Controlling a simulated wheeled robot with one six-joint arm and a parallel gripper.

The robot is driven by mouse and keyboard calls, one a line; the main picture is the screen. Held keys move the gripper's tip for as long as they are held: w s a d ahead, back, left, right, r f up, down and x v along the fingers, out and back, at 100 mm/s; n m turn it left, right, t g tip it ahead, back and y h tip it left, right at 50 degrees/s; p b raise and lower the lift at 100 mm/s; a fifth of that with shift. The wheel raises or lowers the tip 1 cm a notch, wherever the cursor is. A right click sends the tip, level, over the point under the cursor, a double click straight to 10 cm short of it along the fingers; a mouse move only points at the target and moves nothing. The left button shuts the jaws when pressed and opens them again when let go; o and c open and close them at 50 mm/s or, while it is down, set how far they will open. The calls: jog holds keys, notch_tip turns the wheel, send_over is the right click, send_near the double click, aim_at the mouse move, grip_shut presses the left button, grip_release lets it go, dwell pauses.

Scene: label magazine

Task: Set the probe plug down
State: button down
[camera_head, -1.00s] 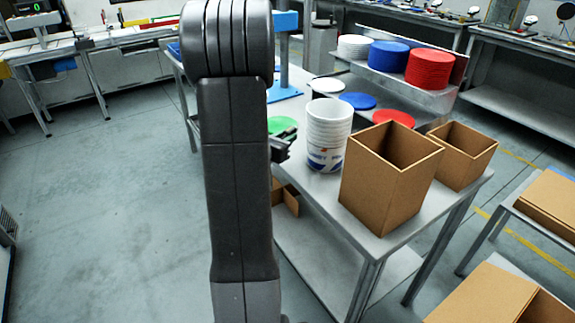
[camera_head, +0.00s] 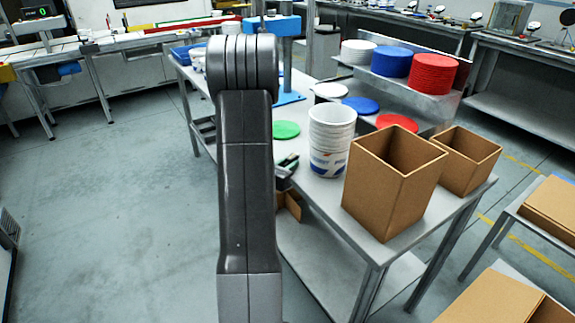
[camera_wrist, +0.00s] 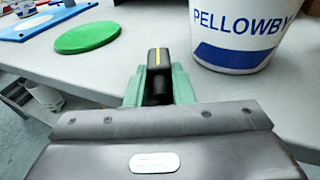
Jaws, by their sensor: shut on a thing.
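The probe plug (camera_wrist: 158,62) is a small black piece with a yellow stripe, seen in the wrist view between the green fingers of my gripper (camera_wrist: 158,84). My gripper is shut on it and holds it near the edge of the grey table (camera_wrist: 118,72). I cannot tell whether the plug touches the tabletop. In the head view my gripper (camera_head: 287,165) shows small beside the table's left edge, partly behind my arm, and the plug cannot be made out there.
A white bucket stack (camera_head: 331,140) stands just right of my gripper; its printed side fills the upper right of the wrist view (camera_wrist: 235,35). A green disc (camera_head: 285,130) lies behind. Two open cardboard boxes (camera_head: 394,190) stand farther right.

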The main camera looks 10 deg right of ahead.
jog(key=shift+f, duration=0.2)
jog(key=c, duration=1.3)
grip_release()
jog(key=shift+o, duration=0.2)
jog(key=shift+r, duration=0.15)
